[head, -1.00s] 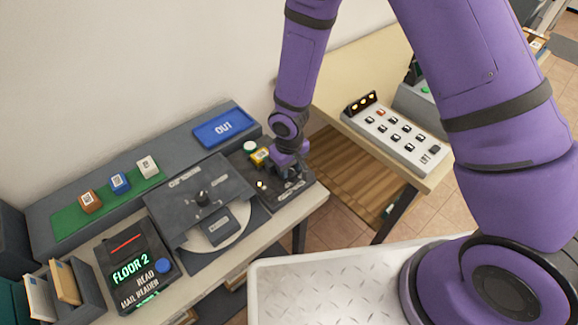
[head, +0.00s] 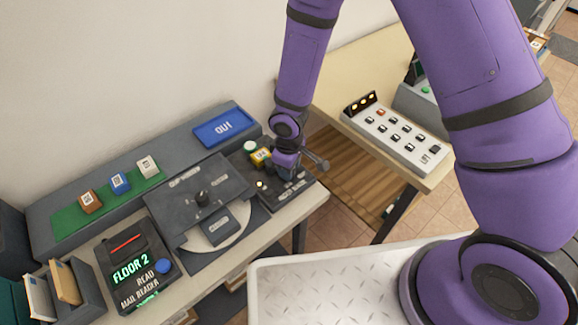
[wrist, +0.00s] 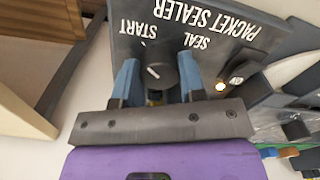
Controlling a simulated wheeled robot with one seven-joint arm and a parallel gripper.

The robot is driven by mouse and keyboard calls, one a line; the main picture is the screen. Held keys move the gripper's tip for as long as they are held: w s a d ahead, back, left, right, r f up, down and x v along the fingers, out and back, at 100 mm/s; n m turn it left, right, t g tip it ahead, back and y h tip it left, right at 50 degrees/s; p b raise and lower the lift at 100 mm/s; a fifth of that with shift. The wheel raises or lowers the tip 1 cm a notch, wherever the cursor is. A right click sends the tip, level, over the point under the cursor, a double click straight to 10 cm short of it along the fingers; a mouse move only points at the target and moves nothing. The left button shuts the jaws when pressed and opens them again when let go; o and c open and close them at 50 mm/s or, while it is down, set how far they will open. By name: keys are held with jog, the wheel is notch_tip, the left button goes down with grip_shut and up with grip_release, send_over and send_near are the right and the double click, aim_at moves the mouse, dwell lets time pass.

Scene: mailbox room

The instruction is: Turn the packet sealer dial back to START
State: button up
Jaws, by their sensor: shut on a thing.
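The packet sealer (head: 273,198) is a dark box on the bench, at the right end of the mail equipment. Its labelled top (wrist: 235,45) fills the upper wrist view, with START and SEAL lettering upside down. The round dark dial (wrist: 158,66) has a white pointer line slanting up-left, roughly toward the small tick by START. My gripper (wrist: 157,72) has one blue finger on each side of the dial and is shut on it. In the head view my gripper (head: 289,174) is over the sealer and hides the dial.
A small lamp (wrist: 220,87) glows on the sealer. The dark plate device (head: 200,190) is to the left. A button panel (head: 395,142) sits on the table at right.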

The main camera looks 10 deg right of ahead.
jog(key=o, duration=0.9)
jog(key=shift+r, duration=0.1)
notch_tip(320, 180, up, 11)
jog(key=shift+f, duration=0.2)
dwell(0.5)
jog(key=s+d+r+m+t+h, duration=0.1)
jog(key=d+r+m, duration=0.2)
jog(key=d+r, duration=0.6)
jog(key=s+d+r+m+t, duration=0.1)
jog(key=d+r+m+t, duration=0.15)
jog(key=d+r, duration=0.7)
jog(key=s+d+r+m, duration=0.2)
jog(key=s+r, duration=0.3)
jog(key=s+d+r+m+t, duration=0.1)
jog(key=s+d+r+m, duration=0.1)
jog(key=s+r, duration=0.3)
jog(key=s+d+r+m+y, duration=0.1)
jog(key=s+d+r+m, duration=0.1)
jog(key=s+r, duration=0.3)
jog(key=shift+s+t, duration=0.35)
jog(key=shift+s, duration=0.45)
